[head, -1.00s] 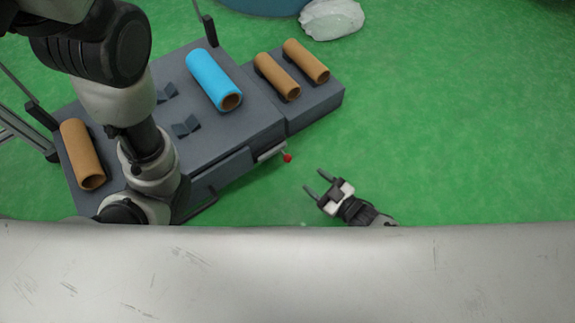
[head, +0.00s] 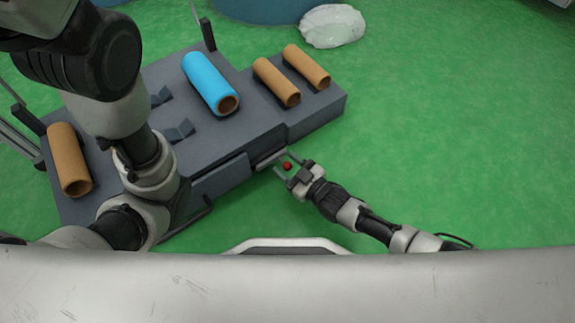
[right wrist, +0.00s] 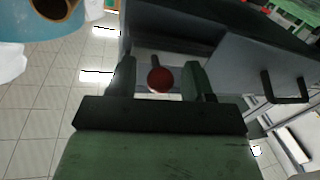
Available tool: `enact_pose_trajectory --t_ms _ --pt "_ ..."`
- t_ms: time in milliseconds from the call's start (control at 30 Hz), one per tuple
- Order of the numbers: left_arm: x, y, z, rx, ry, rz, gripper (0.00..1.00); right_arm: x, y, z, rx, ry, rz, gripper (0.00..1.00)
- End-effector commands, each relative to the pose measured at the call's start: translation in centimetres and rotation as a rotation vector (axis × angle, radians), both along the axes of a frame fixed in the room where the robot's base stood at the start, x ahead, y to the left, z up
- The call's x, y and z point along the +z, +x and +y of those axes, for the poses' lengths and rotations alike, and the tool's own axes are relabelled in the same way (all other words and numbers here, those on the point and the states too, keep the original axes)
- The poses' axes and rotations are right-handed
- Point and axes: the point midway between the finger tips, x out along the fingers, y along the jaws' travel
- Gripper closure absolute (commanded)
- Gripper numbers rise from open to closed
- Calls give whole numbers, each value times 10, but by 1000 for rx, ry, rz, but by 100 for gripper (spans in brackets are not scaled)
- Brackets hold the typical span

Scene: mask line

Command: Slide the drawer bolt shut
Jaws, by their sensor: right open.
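The bolt's red knob (head: 287,166) sits at the front of the grey unit (head: 215,158), at the end of the pale bolt plate (head: 268,160). My right gripper (head: 284,163) is open, with its fingers on either side of the knob. In the right wrist view the red knob (right wrist: 160,79) shows between the two fingers (right wrist: 158,82), with gaps on both sides. The drawer front (head: 222,177) is below the unit's top, and its dark handle (right wrist: 286,90) shows in the right wrist view. My left gripper is not in view; my left arm crosses the unit's left part.
A blue tube (head: 208,80) and two brown tubes (head: 276,82) lie on the unit's top and side block. Another brown tube (head: 69,158) lies at the left. A white lumpy bag (head: 332,26) is on the floor behind. The green floor to the right is clear.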

Motion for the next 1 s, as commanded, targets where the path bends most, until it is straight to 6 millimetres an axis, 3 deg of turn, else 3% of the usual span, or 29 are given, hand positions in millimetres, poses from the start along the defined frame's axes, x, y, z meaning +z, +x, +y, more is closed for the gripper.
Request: enact_pose_trajectory --t_ms 67,400,633,900,1000 --pt "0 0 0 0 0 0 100 0 0 0 0 0 0 49" --pt "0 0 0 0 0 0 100 0 0 0 0 0 0 99" --pt "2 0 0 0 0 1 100 0 -3 3 0 1 1 100" --pt "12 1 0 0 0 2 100 1 -26 34 0 3 4 100" --pt "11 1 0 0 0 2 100 -1 -28 37 2 0 2 100"
